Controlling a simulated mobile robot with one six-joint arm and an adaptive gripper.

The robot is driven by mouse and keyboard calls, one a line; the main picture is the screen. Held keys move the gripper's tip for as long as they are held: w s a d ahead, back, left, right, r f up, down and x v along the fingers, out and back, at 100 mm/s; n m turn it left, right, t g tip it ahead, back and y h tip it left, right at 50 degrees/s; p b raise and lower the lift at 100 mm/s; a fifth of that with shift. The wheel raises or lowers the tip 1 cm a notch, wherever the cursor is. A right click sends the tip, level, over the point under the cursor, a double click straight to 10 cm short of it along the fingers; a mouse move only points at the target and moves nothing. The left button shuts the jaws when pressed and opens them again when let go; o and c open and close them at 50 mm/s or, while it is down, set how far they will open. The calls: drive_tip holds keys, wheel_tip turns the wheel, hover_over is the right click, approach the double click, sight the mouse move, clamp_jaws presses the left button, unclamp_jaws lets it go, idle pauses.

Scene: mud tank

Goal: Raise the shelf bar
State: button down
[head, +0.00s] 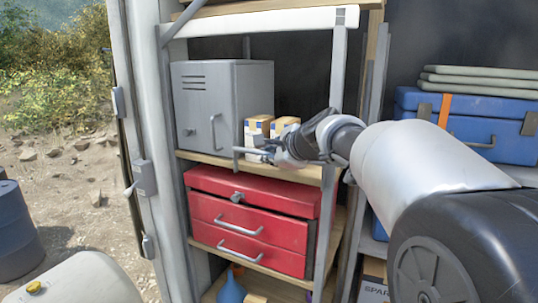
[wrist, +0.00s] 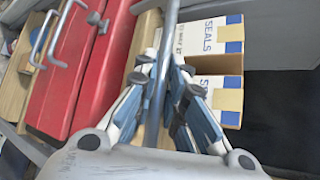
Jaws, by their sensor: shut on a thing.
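The shelf bar (head: 243,150) is a thin grey rod just above the front edge of the middle wooden shelf (head: 205,160). Its left end bends down at the shelf edge; the right part is hidden behind my gripper. My gripper (head: 268,152) reaches in from the right and is shut on the bar. In the wrist view the rod (wrist: 171,14) runs between the closed fingers (wrist: 160,75), with the shelf's wooden edge behind it.
Cardboard seal boxes (head: 258,124) stand close behind the bar, beside a grey metal cabinet (head: 222,100). A red drawer chest (head: 250,222) sits right below. A grey upright post (head: 333,130) stands near my wrist. A blue case (head: 480,128) is at the right.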

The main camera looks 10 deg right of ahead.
drive_tip(key=c, duration=1.7)
unclamp_jaws()
drive_tip(key=shift+f, duration=0.1)
drive_tip(key=shift+o, duration=0.2)
drive_tip(key=shift+s, duration=0.1)
drive_tip(key=v, duration=1.2)
drive_tip(key=s+a+f+n+g+b, duration=0.25)
drive_tip(key=s+f+n+b, duration=0.4)
drive_tip(key=f, duration=0.65)
drive_tip(key=s+a+f+n+g+b, duration=0.2)
drive_tip(key=s+a+f+n+b, duration=0.15)
drive_tip(key=s+f+b, duration=0.8)
drive_tip(key=s+d+f+n+g+h+b, duration=0.1)
drive_tip(key=s+f+n+b, duration=0.2)
drive_tip(key=f, duration=0.7)
drive_tip(key=s+f+n+g+h+b, duration=0.1)
drive_tip(key=s+f+n+b, duration=0.3)
drive_tip(key=f, duration=0.5)
drive_tip(key=s+d+f+n+g+h+b, duration=0.1)
drive_tip(key=s+f+n+b, duration=0.3)
drive_tip(key=s+f, duration=0.3)
wheel_tip(320, 180, down, 4)
drive_tip(key=shift+d+r, duration=0.15)
drive_tip(key=shift+d, duration=0.25)
